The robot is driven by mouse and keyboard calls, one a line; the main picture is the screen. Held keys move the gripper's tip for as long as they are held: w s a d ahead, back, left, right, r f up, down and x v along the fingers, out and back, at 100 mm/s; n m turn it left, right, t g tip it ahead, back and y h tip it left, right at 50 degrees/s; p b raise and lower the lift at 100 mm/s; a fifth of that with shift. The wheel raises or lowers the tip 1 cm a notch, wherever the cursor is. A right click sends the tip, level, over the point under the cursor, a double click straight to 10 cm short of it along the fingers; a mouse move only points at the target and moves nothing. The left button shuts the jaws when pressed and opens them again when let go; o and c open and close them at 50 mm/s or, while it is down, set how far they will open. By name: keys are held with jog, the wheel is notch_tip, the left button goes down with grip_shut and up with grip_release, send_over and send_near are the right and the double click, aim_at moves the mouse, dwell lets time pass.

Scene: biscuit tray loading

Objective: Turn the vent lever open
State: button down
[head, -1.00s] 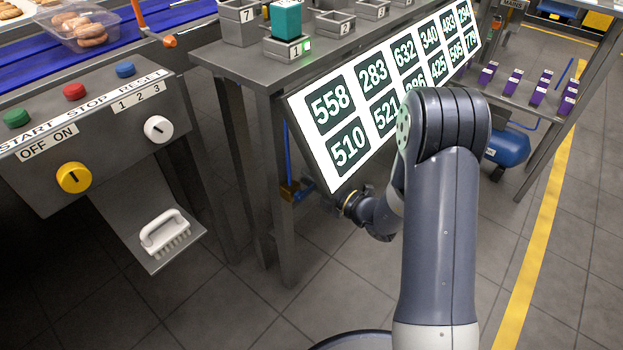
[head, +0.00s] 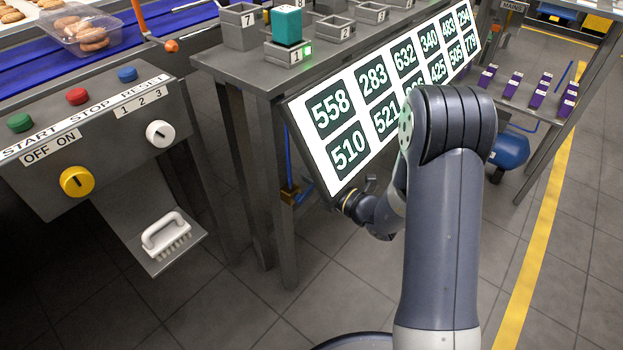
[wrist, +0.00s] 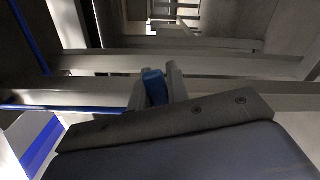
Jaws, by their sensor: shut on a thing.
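In the wrist view, my gripper (wrist: 155,88) is shut on a small blue piece, which looks like the handle of the vent lever (wrist: 154,86). Only part of it shows between the two grey fingers. In the head view, a brass valve fitting (head: 290,193) sits on a blue pipe (head: 288,155) beside the table leg, under the number panel. My wrist is just right of it, below the panel's lower edge. The fingertips and the lever are hidden there, so the lever's angle cannot be told.
The lit number panel (head: 349,163) slopes close above my wrist. The table leg (head: 282,235) stands left of it. A control box with a yellow knob (head: 77,181) and a shelf holding a white brush (head: 165,233) are further left. Open floor lies below.

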jog(key=shift+s+a+r+n, duration=0.2)
jog(key=shift+r+n, duration=0.25)
jog(key=shift+n, duration=0.5)
jog(key=shift+s+a+r+n, duration=0.15)
jog(key=shift+r+n, duration=0.25)
jog(key=shift+n, duration=0.55)
jog(key=shift+d, duration=0.1)
jog(key=c, duration=1.4)
grip_release()
jog(key=shift+o, duration=0.2)
jog(key=p+v, duration=0.2)
jog(key=v, duration=0.9)
